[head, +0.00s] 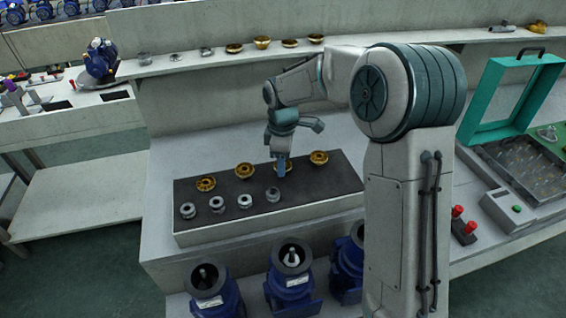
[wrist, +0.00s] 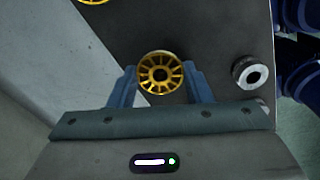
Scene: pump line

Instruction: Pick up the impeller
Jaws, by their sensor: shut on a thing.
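The impeller (wrist: 160,73) is a round gold wheel with spokes and a dark centre hole. In the wrist view my gripper (wrist: 160,84) has its two blue fingers on either side of it, shut on it. In the head view my gripper (head: 281,168) points down at the back row of the dark-topped tray (head: 240,196), and the held gold impeller (head: 288,167) is partly hidden behind the fingers. Other gold impellers stand in the same row, two to the left (head: 244,170) and one to the right (head: 319,157). I cannot tell whether the held one touches the tray.
Several grey metal rings (head: 217,204) stand in the tray's front row. Blue pump housings (head: 290,275) stand in front of the tray. A green-framed case (head: 510,95) and a box with a green button (head: 515,210) are at the right. A back shelf (head: 200,60) holds small parts.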

